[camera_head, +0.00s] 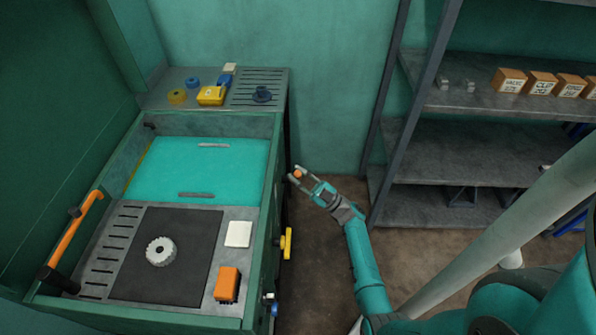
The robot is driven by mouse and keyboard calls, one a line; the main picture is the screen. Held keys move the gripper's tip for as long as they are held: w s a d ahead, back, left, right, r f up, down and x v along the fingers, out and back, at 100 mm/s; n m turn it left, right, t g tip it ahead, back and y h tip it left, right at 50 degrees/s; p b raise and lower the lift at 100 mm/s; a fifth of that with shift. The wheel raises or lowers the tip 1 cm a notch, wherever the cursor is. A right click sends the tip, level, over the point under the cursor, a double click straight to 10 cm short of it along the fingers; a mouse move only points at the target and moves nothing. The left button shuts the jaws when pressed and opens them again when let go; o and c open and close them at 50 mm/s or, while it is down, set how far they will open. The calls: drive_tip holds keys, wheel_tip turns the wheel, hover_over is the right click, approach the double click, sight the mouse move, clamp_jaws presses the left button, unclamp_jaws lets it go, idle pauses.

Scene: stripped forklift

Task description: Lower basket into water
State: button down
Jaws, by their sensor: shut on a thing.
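My gripper (301,178) is outside the right wall of the wash tank, near the water's level in the picture. Its fingers are shut on a small orange piece (298,174). I cannot tell whether that piece is loose or fixed to the tank's side. The teal water (200,170) fills the tank's middle opening. Two grey bars, a far one (213,145) and a near one (196,195), show at the water. I cannot make out a basket; the bars may belong to one.
A white toothed wheel (160,251) lies on a dark mat (190,275) in front of the water. An orange box (228,285) and a white block (238,234) sit beside it. A yellow handle (286,243) sticks out of the tank's right side. A metal shelf (450,155) stands at right.

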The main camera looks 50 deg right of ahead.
drive_tip(key=shift+s+a+f, duration=0.1)
drive_tip(key=shift+a+f, duration=0.05)
drive_tip(key=shift+f, duration=0.05)
drive_tip(key=c, duration=1)
unclamp_jaws()
drive_tip(key=shift+r, duration=0.1)
drive_tip(key=v, duration=1.2)
